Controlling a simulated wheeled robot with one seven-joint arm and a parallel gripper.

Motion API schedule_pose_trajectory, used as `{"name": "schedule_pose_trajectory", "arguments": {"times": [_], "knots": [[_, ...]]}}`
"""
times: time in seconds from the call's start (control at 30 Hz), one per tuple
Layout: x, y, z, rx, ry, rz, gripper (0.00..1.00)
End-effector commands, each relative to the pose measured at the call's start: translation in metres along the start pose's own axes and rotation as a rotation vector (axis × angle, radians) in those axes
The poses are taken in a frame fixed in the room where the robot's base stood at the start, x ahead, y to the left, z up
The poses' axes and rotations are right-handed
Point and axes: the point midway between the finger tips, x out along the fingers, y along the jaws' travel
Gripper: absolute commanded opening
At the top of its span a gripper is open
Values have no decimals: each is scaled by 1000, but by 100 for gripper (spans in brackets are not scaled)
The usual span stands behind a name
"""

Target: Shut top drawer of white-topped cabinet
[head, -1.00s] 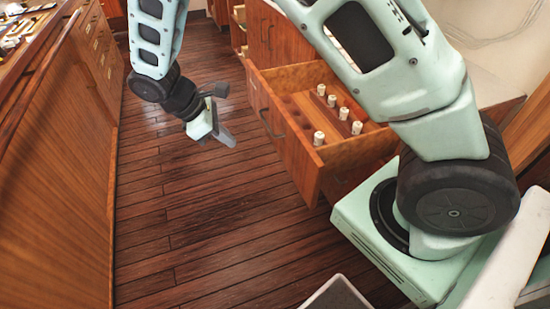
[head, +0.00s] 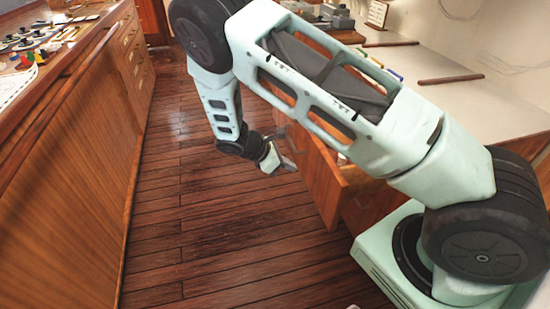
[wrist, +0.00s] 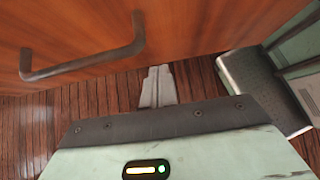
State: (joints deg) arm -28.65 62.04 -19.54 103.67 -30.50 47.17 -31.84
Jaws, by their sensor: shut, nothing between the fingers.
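The white-topped cabinet (head: 430,68) stands on the right in the head view. Its top drawer (head: 322,186) sticks out over the floor, open, with its wooden front toward the aisle. My arm crosses in front of it and hides most of its inside. My gripper (head: 284,165) is shut and empty, low in front of the drawer front. In the wrist view the drawer front (wrist: 190,25) fills the upper part, with a dark bar handle (wrist: 85,62) at left. My closed fingertips (wrist: 157,72) point at its lower edge, right of the handle; I cannot tell if they touch.
A long wooden counter (head: 75,130) with small items on top runs along the left. The plank floor (head: 200,240) between the counter and the cabinet is clear. Grey boxes and loose rods lie on the white top.

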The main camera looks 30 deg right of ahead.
Motion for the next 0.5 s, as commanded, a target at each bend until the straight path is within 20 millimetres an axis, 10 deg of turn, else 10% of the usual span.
{"name": "schedule_pose_trajectory", "arguments": {"times": [0.5], "knots": [[23, 0, 24, 2, 2, 1, 0]]}}
